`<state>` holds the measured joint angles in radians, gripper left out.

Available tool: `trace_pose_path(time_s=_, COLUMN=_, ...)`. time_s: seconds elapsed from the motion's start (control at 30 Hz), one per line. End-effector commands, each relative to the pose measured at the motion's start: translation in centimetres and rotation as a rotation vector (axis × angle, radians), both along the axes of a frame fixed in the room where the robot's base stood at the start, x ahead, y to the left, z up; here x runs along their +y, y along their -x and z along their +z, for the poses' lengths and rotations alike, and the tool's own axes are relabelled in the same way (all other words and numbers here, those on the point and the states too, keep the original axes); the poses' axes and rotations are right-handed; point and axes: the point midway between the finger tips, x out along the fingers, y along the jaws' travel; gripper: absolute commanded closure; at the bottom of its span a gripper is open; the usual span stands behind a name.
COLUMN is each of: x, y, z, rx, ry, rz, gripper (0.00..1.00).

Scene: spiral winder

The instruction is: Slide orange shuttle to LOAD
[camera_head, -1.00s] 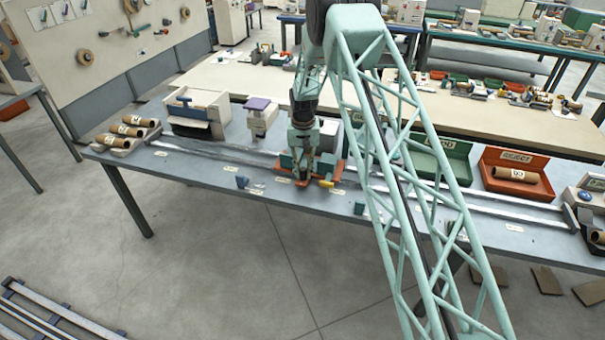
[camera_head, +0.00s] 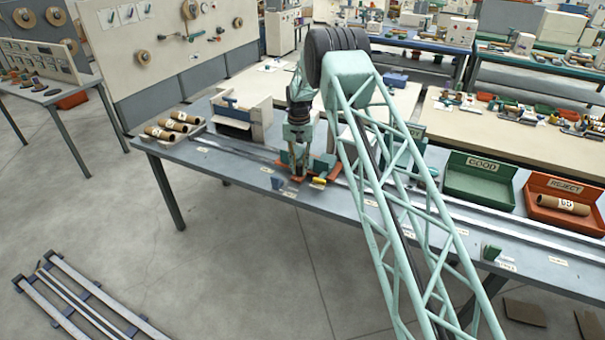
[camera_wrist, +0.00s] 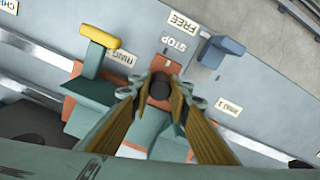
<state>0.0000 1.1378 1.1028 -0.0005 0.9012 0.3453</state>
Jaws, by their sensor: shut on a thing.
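The orange shuttle (camera_head: 325,163) sits on the long rail of the grey table, with teal parts on it. My gripper (camera_head: 298,176) is low over the shuttle. In the wrist view my gripper's (camera_wrist: 160,88) fingers are shut on a round black knob, which stands on the shuttle. A yellow-capped teal lever (camera_wrist: 98,40) stands beside it. A LOAD label cannot be made out in either view.
A small blue block (camera_head: 277,183) stands on the table just left of the shuttle; it also shows in the wrist view (camera_wrist: 221,52). STOP (camera_wrist: 174,44) and FREE (camera_wrist: 184,22) labels lie nearby. Cardboard tubes (camera_head: 172,127) lie at the left end.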

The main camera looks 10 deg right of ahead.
Motion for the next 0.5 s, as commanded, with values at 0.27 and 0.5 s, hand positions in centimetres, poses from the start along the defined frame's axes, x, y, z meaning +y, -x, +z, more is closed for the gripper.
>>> trace_pose_path(time_s=0.27, x=0.92, y=-0.88, z=0.06, rx=0.0, ry=-0.001, rz=-0.003, gripper=1.0)
trace_pose_path(time_s=0.5, x=0.91, y=-0.89, z=0.07, rx=0.0, ry=-0.001, rz=-0.003, gripper=1.0)
